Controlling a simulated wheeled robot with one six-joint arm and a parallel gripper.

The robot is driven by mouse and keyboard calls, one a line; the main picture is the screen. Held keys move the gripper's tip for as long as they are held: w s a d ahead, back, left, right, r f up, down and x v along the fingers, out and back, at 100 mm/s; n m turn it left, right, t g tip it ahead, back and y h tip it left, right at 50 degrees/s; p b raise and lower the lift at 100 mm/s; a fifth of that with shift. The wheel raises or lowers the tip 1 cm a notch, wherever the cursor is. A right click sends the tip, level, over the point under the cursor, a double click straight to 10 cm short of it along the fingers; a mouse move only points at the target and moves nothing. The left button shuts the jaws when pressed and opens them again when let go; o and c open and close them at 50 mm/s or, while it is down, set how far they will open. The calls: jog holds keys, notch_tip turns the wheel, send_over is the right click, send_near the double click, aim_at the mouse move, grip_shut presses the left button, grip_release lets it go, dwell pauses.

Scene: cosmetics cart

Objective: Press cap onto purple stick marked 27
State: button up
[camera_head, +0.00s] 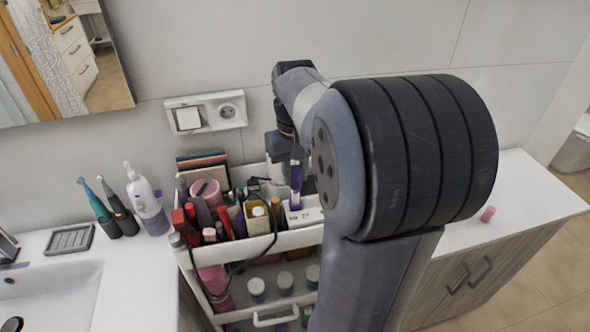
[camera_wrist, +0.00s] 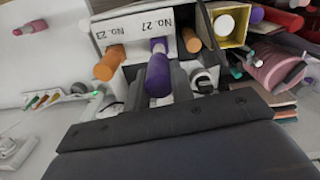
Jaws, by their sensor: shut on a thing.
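The white holder (camera_wrist: 148,22) is marked "No. 27" and "No. 23". In the wrist view, a purple cylinder (camera_wrist: 158,76) runs from the "No. 27" place toward the camera, between the two fingers of my gripper (camera_wrist: 160,88). Its near end looks like the cap, lined up with the purple stick (camera_wrist: 158,46); I cannot tell a gap between them. In the head view, my gripper (camera_head: 296,165) is above the holder, shut on the purple cap (camera_head: 296,178). The darker purple base shows just below it, at the holder. My arm hides the right of the holder.
Orange sticks (camera_wrist: 110,63) (camera_wrist: 191,40) stand on both sides. A yellow box (camera_wrist: 229,24) and crowded cosmetics share the cart top (camera_head: 285,240). A black cable (camera_head: 252,259) hangs over the cart. A pink piece (camera_head: 488,213) lies on the otherwise clear right counter.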

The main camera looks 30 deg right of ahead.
aim_at(295, 187)
jog(key=shift+f+b, duration=0.95)
jog(key=shift+f, duration=1.4)
dwell(3.1)
dwell(0.3)
jog(key=o, duration=1.5)
jog(key=shift+d, duration=0.1)
jog(key=shift+c, duration=0.2)
jog(key=shift+c, duration=0.3)
jog(key=shift+w+r+p, duration=0.1)
jog(key=shift+r+p, duration=0.55)
jog(key=shift+r, duration=0.05)
jog(key=shift+c, duration=0.2)
jog(key=shift+o, duration=0.7)
jog(key=shift+a+r+p, duration=0.3)
jog(key=shift+r+p, duration=0.4)
jog(key=shift+r, duration=0.1)
jog(key=shift+d+r+p, duration=0.2)
jog(key=shift+r+p, duration=1.85)
jog(key=shift+r, duration=0.5)
